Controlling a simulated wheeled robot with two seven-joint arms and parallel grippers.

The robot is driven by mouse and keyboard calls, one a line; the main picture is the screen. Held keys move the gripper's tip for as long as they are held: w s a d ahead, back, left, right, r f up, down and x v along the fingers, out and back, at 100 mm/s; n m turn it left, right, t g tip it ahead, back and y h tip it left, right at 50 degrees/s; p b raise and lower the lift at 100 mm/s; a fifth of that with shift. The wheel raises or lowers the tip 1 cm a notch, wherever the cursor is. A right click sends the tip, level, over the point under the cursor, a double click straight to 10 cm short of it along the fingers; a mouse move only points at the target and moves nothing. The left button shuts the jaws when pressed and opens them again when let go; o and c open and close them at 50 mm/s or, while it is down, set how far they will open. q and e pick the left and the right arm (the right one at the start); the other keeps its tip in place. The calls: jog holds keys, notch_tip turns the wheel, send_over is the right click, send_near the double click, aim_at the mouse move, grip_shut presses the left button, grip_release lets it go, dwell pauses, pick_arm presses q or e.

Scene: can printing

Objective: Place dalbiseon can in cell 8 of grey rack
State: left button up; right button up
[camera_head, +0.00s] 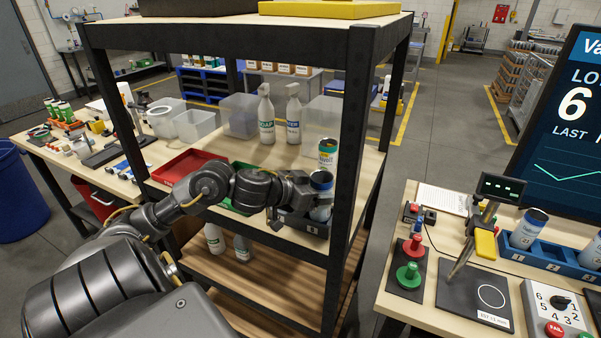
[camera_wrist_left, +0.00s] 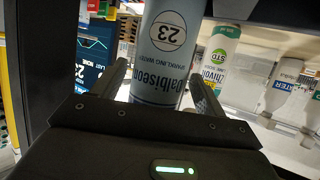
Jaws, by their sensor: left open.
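The dalbiseon can (camera_head: 320,213), pale with a dark blue top, stands upright in the dark grey rack (camera_head: 288,220) on the shelf unit's middle shelf. My left gripper (camera_head: 308,190) is at the can from the left. In the left wrist view the can (camera_wrist_left: 163,55), labelled Dalbiseon and 23, is between the two open fingers of the gripper (camera_wrist_left: 160,92). Whether the fingers touch it cannot be told. My right gripper is out of view.
A green-and-white STD can (camera_head: 327,156) stands right behind. Soap (camera_head: 266,115) and water bottles (camera_head: 294,115) stand farther back. A red tray (camera_head: 185,168) lies left. The black front post (camera_head: 347,140) is close right of the gripper. A blue can rack (camera_head: 548,256) is on the right table.

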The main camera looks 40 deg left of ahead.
pick_arm(q)
jog(key=p+v, duration=0.6)
jog(key=v, duration=0.5)
dwell(0.5)
